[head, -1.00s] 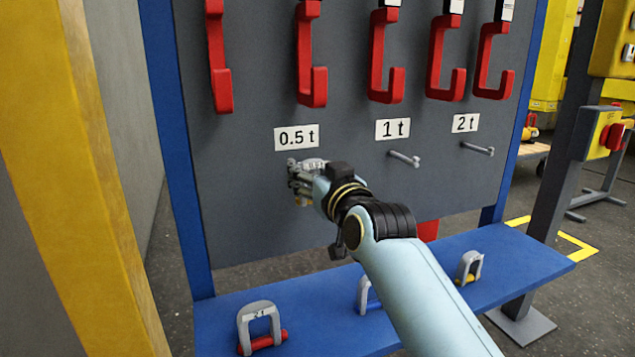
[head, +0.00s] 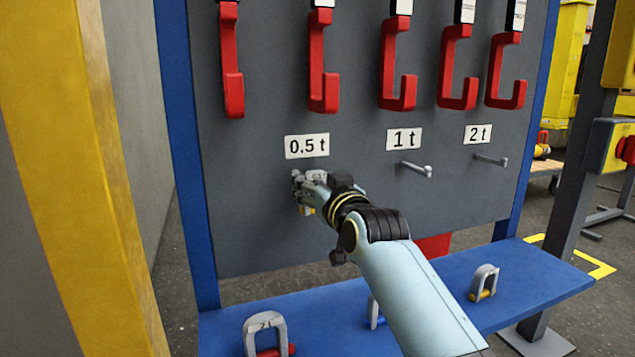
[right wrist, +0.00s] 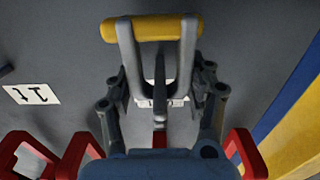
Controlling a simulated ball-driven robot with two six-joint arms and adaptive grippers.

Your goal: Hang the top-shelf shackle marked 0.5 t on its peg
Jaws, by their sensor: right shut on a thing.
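My right gripper (head: 306,190) is shut on a grey shackle with a yellow pin (head: 306,211), close to the grey board just below the 0.5 t sign (head: 307,146). In the right wrist view, the fingers (right wrist: 160,95) grip the shackle (right wrist: 187,60) from both sides, with its yellow pin at the top of the picture. A dark upright bar, perhaps the 0.5 t peg (right wrist: 160,82), shows between the shackle's legs. I cannot tell whether the shackle is around it or only in front. In the head view the gripper hides that peg. My left gripper is not in view.
Bare pegs stand under the 1 t sign (head: 416,169) and the 2 t sign (head: 490,160). Red hooks (head: 322,92) hang above. The blue shelf (head: 545,275) below holds shackles with red (head: 265,335), blue (head: 374,313) and yellow (head: 484,283) pins. A yellow post (head: 100,180) stands left.

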